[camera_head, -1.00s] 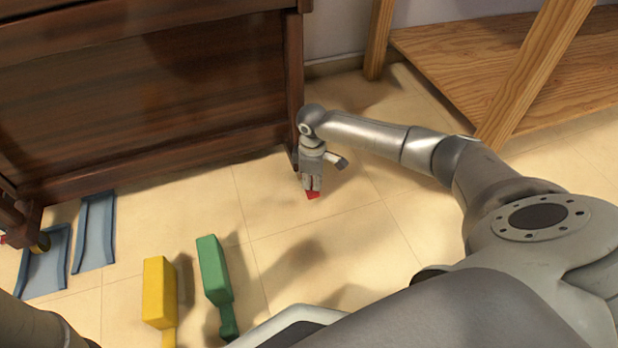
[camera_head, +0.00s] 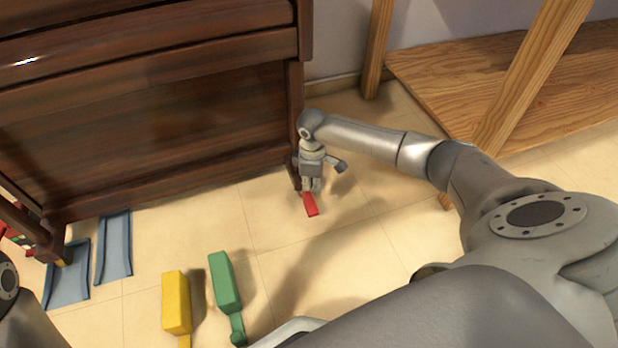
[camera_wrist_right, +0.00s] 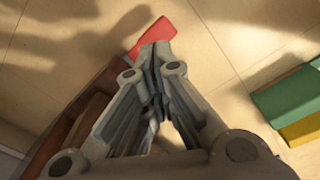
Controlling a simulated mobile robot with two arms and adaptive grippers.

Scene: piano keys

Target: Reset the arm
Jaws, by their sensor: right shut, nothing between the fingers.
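My right arm reaches in from the right in the head view, and its gripper (camera_head: 311,188) points down beside the dark wooden piano's right leg (camera_head: 297,130). The gripper is shut and empty. A red block (camera_head: 311,205) lies on the tiled floor just below the fingertips. In the right wrist view the closed fingertips (camera_wrist_right: 155,48) overlap the red block (camera_wrist_right: 153,35) in the picture; I cannot tell whether they touch it. Part of my left arm shows at the lower left edge, but its gripper is out of view.
A yellow block (camera_head: 176,302) and a green block (camera_head: 224,283), each with a handle, are on the floor at the front. Two blue trays (camera_head: 68,278) (camera_head: 114,248) lie at the left. A wooden frame with a low shelf (camera_head: 500,85) stands at the back right.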

